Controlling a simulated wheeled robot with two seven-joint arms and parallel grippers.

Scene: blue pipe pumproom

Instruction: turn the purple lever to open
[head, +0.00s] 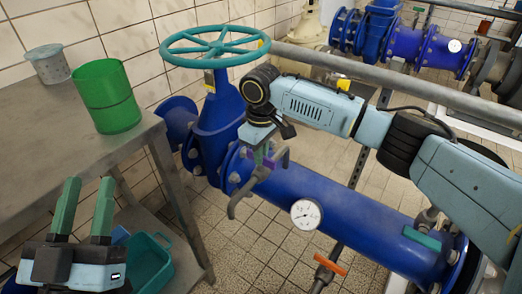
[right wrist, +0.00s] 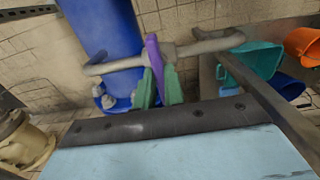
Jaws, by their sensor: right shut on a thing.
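The purple lever (head: 280,157) sits on a grey tap fitting (head: 240,200) on the near side of the big blue pipe (head: 340,208). My right gripper (head: 263,155) reaches down to it from above and is shut on it. In the right wrist view the purple lever (right wrist: 153,58) stands between the two green fingers (right wrist: 158,88), and the grey spout (right wrist: 205,45) runs across behind. The gripper partly hides the lever in the head view. My left gripper (head: 84,208) is open and empty at the lower left, fingers pointing up, away from the pipe.
A teal handwheel (head: 215,46) stands behind the right gripper. A round gauge (head: 305,214), a teal lever (head: 422,237) and an orange lever (head: 331,264) are further right. A metal table (head: 60,150) at left holds a green cup (head: 106,97); a teal bin (head: 149,262) is below.

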